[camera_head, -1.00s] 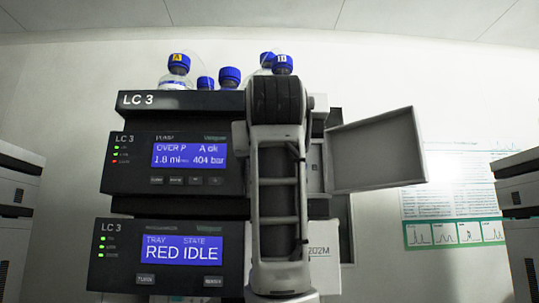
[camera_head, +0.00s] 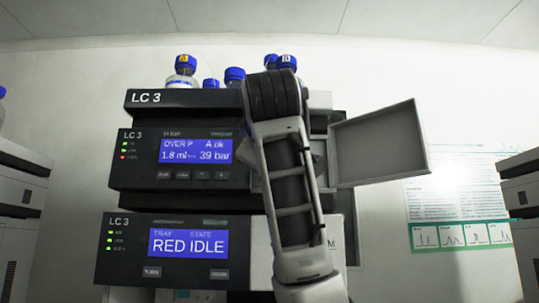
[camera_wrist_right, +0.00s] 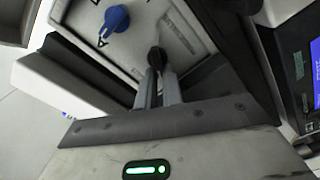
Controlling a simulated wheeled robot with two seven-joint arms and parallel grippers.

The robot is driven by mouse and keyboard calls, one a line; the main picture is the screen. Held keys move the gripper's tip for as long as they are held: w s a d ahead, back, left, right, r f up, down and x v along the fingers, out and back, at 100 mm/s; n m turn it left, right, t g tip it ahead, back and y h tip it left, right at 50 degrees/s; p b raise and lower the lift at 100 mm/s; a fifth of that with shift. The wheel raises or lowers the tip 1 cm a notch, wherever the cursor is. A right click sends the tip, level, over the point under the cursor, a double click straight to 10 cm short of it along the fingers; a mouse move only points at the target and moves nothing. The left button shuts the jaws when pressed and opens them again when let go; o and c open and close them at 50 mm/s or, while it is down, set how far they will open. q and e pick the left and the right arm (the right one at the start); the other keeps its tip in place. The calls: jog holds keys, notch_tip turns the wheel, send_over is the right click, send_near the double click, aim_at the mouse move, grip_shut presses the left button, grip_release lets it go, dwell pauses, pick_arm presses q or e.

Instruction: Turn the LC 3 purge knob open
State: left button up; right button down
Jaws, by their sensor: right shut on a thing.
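The LC 3 stack (camera_head: 150,98) stands in front of me in the head view. Its pump screen (camera_head: 194,150) reads 39 bar, and its lower screen (camera_head: 188,243) reads RED IDLE. In the right wrist view a black knob (camera_wrist_right: 156,56) sits on a pale panel (camera_wrist_right: 150,35). My right gripper (camera_wrist_right: 157,76) is shut on this black knob. A blue knob (camera_wrist_right: 114,20) with a pointer sits beside it, untouched. Which one is labelled purge is not readable. In the head view my right arm hides the gripper and both knobs. My left gripper is out of view.
An open door (camera_head: 378,143) juts out at the right of the pump. Blue-capped bottles (camera_head: 183,70) stand on top of the stack. Other instruments stand at the far left (camera_head: 22,190) and far right. A poster (camera_head: 458,205) hangs on the wall.

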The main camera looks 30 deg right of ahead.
pick_arm(q)
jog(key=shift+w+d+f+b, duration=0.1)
jog(key=shift+b, duration=0.25)
pick_arm(e)
jog(key=shift+a+f+n, duration=0.1)
jog(key=shift+f+n, duration=0.05)
jog(key=shift+n, duration=1)
jog(key=shift+a+f+n, duration=0.1)
jog(key=shift+n, duration=1.05)
jog(key=c, duration=1.5)
grip_release()
jog(key=shift+c, duration=0.2)
